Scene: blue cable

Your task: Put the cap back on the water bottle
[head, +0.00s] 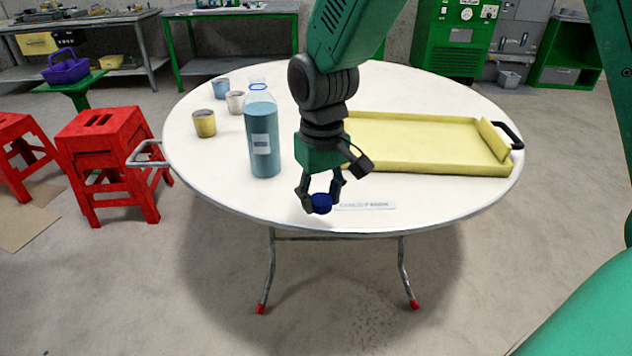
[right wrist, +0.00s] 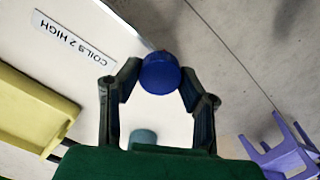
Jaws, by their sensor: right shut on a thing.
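The water bottle (head: 263,138) stands upright on the left half of the round white table, with blue-green contents and a pale label. Its top is open with a bluish ring at the neck. My right gripper (head: 321,202) is shut on the dark blue cap (head: 320,204), near the table's front edge, right of and in front of the bottle. In the right wrist view the cap (right wrist: 160,73) sits between the two fingertips (right wrist: 159,80). Whether the cap touches the table cannot be told. My left gripper is not in view.
A yellow tray (head: 430,162) with a black handle lies on the right of the table (head: 225,185). Several cups (head: 204,123) stand behind and left of the bottle. A label strip (head: 366,206) lies by the front edge. Red stools (head: 108,150) stand left.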

